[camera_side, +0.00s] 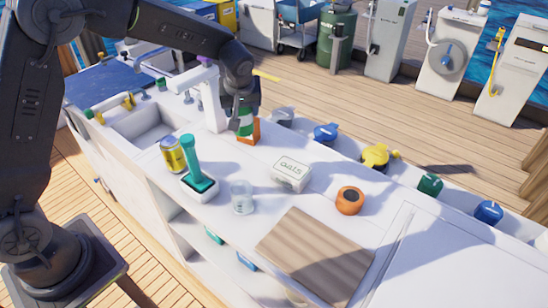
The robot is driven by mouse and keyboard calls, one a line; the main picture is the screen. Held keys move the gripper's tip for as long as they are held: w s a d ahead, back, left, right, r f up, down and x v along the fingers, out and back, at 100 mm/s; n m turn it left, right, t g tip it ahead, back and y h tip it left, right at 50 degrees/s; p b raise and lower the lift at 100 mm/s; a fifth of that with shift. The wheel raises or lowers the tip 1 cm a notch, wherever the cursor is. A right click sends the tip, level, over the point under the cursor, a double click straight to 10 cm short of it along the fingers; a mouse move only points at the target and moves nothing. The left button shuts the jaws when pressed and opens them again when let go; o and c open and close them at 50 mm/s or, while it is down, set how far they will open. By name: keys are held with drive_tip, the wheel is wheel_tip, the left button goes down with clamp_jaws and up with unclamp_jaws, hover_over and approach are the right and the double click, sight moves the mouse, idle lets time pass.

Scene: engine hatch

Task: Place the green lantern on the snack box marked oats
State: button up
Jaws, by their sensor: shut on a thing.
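The oats snack box (291,173) is a small white box with dark lettering on its lid, lying on the middle of the white counter. My gripper (245,108) is toward the back of the counter, to the left of and behind the box. It points down and is shut on a green and white thing that I take for the green lantern (246,122). The gripper covers its upper part. An orange thing (255,131) shows right beside the lantern's lower part. I cannot tell whether the lantern touches the counter.
A yellow can (173,155), a teal-handled item on a white base (196,180) and a clear glass (241,198) stand left of the box. A round orange item (349,201) and a wooden board (315,256) lie right and in front. A white post (210,98) stands beside my gripper.

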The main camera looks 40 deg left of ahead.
drive_tip(key=shift+w+d+r, duration=0.4)
drive_tip(key=shift+d+r, duration=0.05)
drive_tip(key=shift+d, duration=0.15)
drive_tip(key=shift+w+d+r, duration=0.35)
drive_tip(key=shift+d+r, duration=0.05)
drive_tip(key=shift+d, duration=0.15)
hover_over(291, 168)
wheel_tip(291, 168, down, 6)
drive_tip(key=f, duration=0.1)
drive_tip(key=shift+w+f, duration=0.1)
drive_tip(key=shift+f, duration=1.7)
drive_tip(key=shift+f, duration=0.15)
drive_tip(key=o, duration=1)
drive_tip(key=shift+o, duration=0.2)
drive_tip(key=v, duration=1.2)
drive_tip(key=shift+a+r, duration=0.15)
drive_tip(key=shift+r, duration=0.15)
